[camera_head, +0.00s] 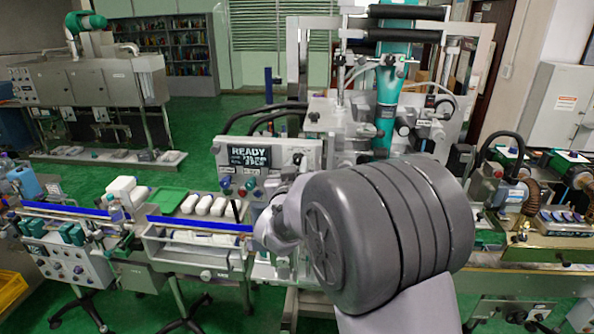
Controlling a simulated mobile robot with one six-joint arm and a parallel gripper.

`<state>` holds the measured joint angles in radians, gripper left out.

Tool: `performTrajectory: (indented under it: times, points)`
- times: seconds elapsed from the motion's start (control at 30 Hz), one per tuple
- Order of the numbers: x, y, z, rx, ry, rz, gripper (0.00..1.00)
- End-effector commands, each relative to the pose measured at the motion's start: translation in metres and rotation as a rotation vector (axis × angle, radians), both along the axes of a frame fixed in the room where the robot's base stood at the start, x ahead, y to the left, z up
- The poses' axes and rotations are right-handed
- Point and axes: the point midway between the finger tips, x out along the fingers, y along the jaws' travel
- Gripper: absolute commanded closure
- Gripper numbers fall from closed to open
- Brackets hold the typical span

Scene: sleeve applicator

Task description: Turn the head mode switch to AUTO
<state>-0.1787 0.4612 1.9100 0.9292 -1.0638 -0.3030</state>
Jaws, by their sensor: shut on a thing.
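The control panel (298,158) is a light grey box on the machine, with a dark screen (252,154) that reads READY above smaller text. Small coloured knobs and buttons (226,184) sit below the screen at its left. My gripper (268,228) is at the lower front of this panel, mostly hidden by my own wrist and large dark grey arm link. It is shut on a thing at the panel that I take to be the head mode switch. The switch, its pointer and its AUTO label cannot be made out.
A conveyor with a blue rail (200,224) and several white bottles (204,205) runs left of the panel. A teal column (387,105) rises behind my arm. Another machine (560,225) stands at the right. Green floor (215,130) is open at the back left.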

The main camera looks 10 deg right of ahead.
Motion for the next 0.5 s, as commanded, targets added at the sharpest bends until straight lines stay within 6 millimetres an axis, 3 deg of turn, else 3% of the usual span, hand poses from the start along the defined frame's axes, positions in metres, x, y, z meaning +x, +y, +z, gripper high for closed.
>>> performTrajectory:
  times: [0.5]
  points:
    - [0.0003, 0.0009, -0.0064, 0.388, -0.129, 0.001, 1.0]
